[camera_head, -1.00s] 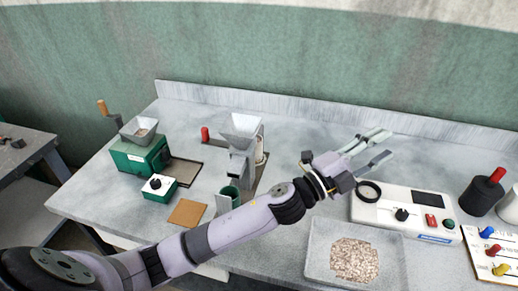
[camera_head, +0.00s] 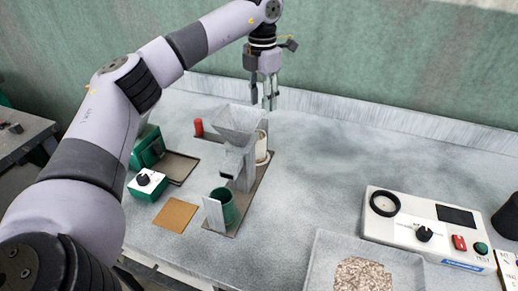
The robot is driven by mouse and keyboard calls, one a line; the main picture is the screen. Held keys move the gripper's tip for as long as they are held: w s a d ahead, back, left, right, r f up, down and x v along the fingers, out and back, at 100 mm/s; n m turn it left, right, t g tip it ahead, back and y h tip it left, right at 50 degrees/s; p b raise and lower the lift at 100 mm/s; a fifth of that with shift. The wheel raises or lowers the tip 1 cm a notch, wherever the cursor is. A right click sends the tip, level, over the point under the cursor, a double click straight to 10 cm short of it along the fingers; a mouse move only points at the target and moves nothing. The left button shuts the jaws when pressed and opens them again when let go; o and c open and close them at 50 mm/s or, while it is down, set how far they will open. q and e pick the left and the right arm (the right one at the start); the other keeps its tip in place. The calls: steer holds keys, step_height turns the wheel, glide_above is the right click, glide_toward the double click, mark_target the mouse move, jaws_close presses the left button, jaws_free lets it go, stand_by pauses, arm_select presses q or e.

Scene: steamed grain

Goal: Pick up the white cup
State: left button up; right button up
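A white cup-like container (camera_head: 262,150) stands behind the grey metal hopper machine (camera_head: 238,150), on its brown base. The machine hides its left part. My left gripper (camera_head: 265,104) hangs with its fingers pointing down, above the back of the table and above the white container in the picture. Its fingers are apart with nothing between them. My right gripper is not in view.
A green cup (camera_head: 222,205) stands in front of the machine, beside a brown square pad (camera_head: 176,215). A small green control box (camera_head: 147,185) is at the left. A grain tray (camera_head: 318,262) and a white instrument (camera_head: 400,232) are at the right. The table's back middle is clear.

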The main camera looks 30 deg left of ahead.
arm_select(q)
steer(key=p, duration=0.2)
glide_above(261, 156)
steer(key=f, duration=1.1)
steer(key=shift+w+a+f, duration=0.1)
steer(key=shift+w, duration=0.15)
step_height(261, 156, down, 4)
steer(key=shift+w+a+f+p, duration=0.15)
steer(key=shift+p, duration=0.6)
steer(key=shift+f, duration=0.55)
steer(key=shift+c, duration=0.5)
jaws_close()
steer(key=shift+r, duration=0.1)
